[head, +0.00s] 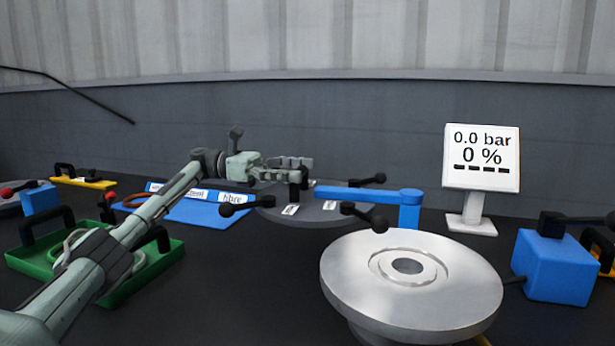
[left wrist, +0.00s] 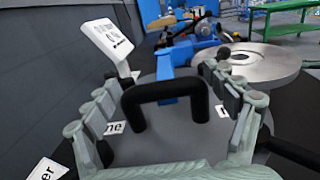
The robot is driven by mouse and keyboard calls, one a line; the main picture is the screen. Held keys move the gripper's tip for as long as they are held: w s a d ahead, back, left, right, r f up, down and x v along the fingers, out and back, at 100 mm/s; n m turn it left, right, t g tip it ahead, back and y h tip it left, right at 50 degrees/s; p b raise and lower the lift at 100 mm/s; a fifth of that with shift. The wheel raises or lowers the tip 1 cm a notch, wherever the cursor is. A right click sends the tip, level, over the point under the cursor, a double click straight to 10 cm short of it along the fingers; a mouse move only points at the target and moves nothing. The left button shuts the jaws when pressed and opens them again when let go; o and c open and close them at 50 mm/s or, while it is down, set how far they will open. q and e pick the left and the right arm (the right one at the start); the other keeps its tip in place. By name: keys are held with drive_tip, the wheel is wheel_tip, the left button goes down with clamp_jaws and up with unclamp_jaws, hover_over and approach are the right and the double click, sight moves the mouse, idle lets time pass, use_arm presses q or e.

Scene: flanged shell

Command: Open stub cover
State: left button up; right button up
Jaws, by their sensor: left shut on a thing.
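The stub cover (head: 335,216) is a dark grey disc lying flat, with labels and black knobs around its rim. It also shows in the left wrist view (left wrist: 165,150). A blue hinge arm (head: 350,193) runs from the cover to a blue post (head: 410,212) on the right. My left gripper (head: 303,170) is over the cover, shut on its black handle (left wrist: 165,92). In the left wrist view its two fingers stand on either side of the handle. My right gripper is not in view.
A shiny metal flange (head: 450,290) stands front right of the cover. A white display (head: 481,160) reads 0.0 bar and 0 %. A blue block (head: 555,267) is at right. A green tray (head: 160,268) and a blue labelled board (head: 190,210) lie at left.

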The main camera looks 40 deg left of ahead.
use_arm(q)
drive_tip(key=shift+w+g, duration=0.3)
drive_tip(key=shift+w, duration=0.1)
drive_tip(key=o, duration=1.6)
drive_tip(key=shift+c, duration=0.2)
drive_tip(key=shift+a, duration=0.1)
hover_over(269, 191)
drive_tip(key=d, duration=0.1)
drive_tip(key=shift+w+r, duration=0.1)
drive_tip(key=shift+w, duration=0.25)
drive_tip(key=shift+s+a, duration=0.3)
drive_tip(key=shift+a, duration=0.25)
